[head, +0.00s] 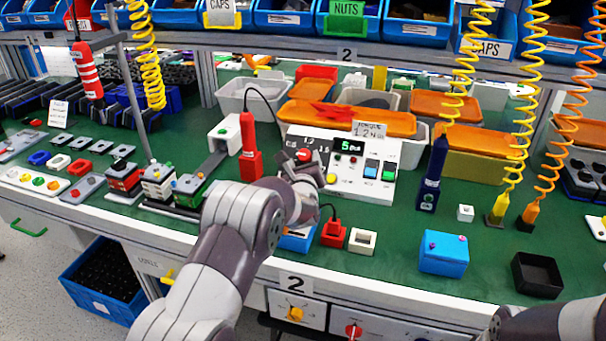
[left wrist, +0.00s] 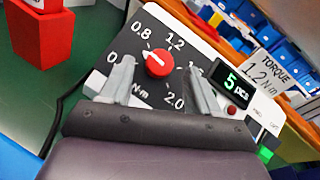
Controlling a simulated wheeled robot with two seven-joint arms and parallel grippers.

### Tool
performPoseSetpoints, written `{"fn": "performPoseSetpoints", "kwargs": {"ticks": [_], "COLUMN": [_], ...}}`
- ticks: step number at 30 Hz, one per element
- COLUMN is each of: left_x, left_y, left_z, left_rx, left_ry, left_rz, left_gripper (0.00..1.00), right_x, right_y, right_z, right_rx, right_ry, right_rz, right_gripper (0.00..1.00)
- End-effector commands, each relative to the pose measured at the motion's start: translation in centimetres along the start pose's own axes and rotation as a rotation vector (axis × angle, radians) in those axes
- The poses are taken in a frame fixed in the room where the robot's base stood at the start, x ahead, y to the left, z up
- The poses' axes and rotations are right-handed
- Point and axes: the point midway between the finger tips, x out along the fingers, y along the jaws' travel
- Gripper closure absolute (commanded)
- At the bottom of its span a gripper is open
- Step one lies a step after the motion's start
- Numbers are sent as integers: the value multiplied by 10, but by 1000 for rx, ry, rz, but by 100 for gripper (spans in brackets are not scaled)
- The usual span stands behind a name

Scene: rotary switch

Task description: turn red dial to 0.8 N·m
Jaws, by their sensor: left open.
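The red dial (left wrist: 159,63) sits on a dark scale plate on the white control box (head: 372,184). In the left wrist view, its white pointer mark faces up-left, between the partly hidden "0." label at the left and the 0.8 label (left wrist: 141,31). Labels 1.2 and 2.0 also show. My left gripper (left wrist: 162,80) is open, its two fingers apart on either side of the dial with gaps to it. In the head view, my left gripper (head: 304,178) is in front of the box and partly covers the dial. My right gripper is not in view.
A display (head: 349,147) reads 5, and a torque card (head: 369,129) stands on the box. A red block (head: 333,233) and a blue box (head: 443,253) are in front. Coiled cords hang at the right.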

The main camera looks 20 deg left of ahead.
Motion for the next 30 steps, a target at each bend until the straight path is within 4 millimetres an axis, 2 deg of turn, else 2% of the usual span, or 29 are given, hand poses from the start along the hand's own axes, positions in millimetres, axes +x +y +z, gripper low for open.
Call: {"fn": "performPoseSetpoints", "kwargs": {"ticks": [9,15,21,30], "left_x": [-68,-99,-110,-110], "left_y": [-1,0,0,-1], "left_z": [1,-1,0,4], "left_rx": [-1,-1,-1,-1], "left_ry": [0,1,0,-1], "left_rz": [-1,-1,0,1], "left_gripper": [38,38,38,37], "right_x": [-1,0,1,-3], "right_y": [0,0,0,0], "right_z": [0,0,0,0], "right_rx": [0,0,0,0], "right_ry": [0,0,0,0], "right_rz": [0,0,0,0], "right_gripper": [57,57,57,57]}}
